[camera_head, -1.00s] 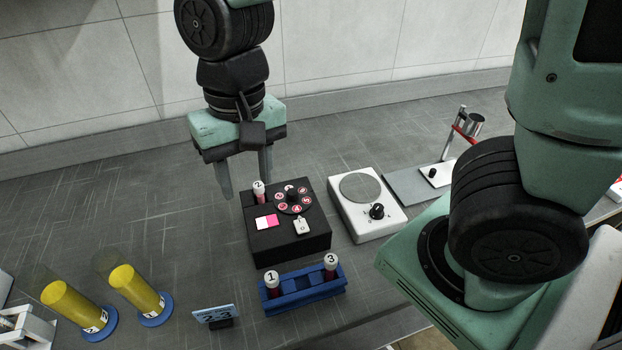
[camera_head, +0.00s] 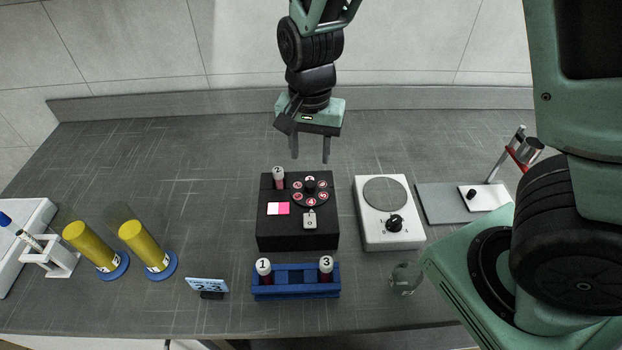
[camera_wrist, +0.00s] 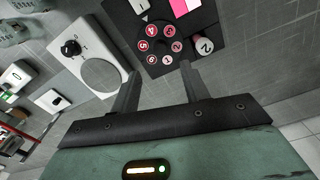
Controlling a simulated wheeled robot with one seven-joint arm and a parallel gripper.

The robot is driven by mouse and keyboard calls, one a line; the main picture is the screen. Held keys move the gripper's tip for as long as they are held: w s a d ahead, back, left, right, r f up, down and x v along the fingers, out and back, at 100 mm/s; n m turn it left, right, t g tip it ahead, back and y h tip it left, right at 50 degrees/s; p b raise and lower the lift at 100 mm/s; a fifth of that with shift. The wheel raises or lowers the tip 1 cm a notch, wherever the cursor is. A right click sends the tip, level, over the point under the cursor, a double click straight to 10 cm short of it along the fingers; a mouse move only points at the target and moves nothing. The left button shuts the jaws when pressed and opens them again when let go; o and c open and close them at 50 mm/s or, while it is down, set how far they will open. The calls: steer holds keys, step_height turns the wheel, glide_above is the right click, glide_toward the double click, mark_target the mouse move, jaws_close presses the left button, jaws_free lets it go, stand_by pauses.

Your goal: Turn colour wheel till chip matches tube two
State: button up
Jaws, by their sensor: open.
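The black comparator box (camera_head: 268,239) stands mid-bench. Its colour wheel (camera_head: 311,192) has red-and-white numbered spots around a black centre knob, and also shows in the wrist view (camera_wrist: 159,46). Tube two (camera_head: 279,178), white-capped and marked 2, stands in the box's back left corner; its cap shows in the wrist view (camera_wrist: 204,45). The chip window (camera_head: 278,208) shows a white half and a pink half. My gripper (camera_head: 310,160) is open and empty, pointing down behind and above the wheel. In the wrist view its fingers (camera_wrist: 158,68) lie either side of the wheel's near edge, apart from it.
A blue rack (camera_head: 296,291) holds tubes 1 (camera_head: 263,268) and 3 (camera_head: 326,265) in front of the box. A white stirrer (camera_head: 405,239) stands close right. Yellow cylinders (camera_head: 145,245) and a small sign (camera_head: 207,285) are left. The bench behind is clear.

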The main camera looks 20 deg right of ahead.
mark_target(311, 183)
step_height(311, 183, down, 9)
steer(key=shift+f, duration=0.15)
steer(key=shift+c, duration=0.3)
steer(key=c, duration=0.9)
